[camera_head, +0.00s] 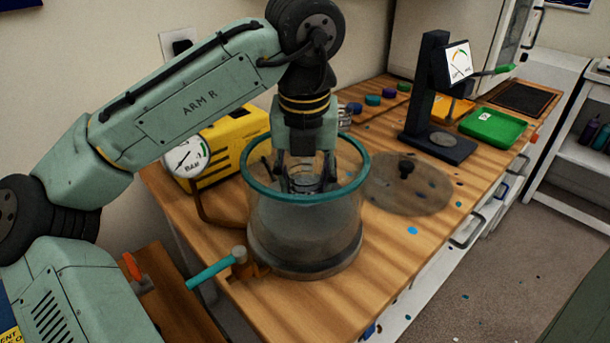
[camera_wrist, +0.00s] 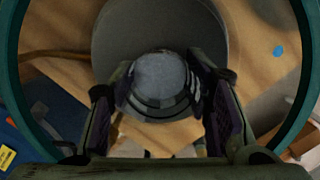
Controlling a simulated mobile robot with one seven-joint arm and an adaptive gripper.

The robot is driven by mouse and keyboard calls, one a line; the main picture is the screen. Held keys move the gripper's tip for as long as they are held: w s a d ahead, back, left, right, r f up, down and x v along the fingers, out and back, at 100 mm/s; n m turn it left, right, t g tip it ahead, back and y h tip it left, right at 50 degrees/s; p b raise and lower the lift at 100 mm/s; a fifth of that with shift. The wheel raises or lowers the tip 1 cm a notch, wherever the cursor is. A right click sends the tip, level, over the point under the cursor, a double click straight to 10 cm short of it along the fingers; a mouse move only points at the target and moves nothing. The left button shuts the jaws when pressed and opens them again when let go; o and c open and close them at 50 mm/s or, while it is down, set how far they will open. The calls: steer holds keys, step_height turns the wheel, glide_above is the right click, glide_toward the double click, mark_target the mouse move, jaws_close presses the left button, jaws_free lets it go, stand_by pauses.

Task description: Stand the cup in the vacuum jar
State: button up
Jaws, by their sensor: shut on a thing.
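The vacuum jar (camera_head: 262,225) is a clear open-topped cylinder with a teal rim on the wooden bench. In the wrist view its teal rim (camera_wrist: 20,97) surrounds my gripper. My gripper (camera_head: 304,184) points down through the jar's mouth. Its fingers (camera_wrist: 168,98) are shut on a clear cup (camera_wrist: 160,72), which stands roughly upright between them inside the rim. The cup's lower part is hard to see through the jar wall. The grey plate at the jar's bottom (camera_wrist: 112,40) lies beyond the cup. I cannot tell whether the cup touches it.
A round see-through lid with a black knob (camera_head: 407,184) lies right of the jar. A yellow pump with a gauge (camera_head: 222,150) stands behind left. A teal-handled valve (camera_head: 217,267) is at the front left. A dark press-like stand (camera_head: 430,100) and a green tray (camera_head: 493,130) are farther back.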

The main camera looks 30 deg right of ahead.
steer(key=shift+f, duration=0.45)
steer(key=o, duration=1.3)
steer(key=shift+r, duration=0.1)
step_height(320, 180, up, 6)
steer(key=p, duration=0.6)
steer(key=shift+f, duration=0.25)
steer(key=shift+r+p, duration=0.35)
steer(key=shift+r, duration=3.05)
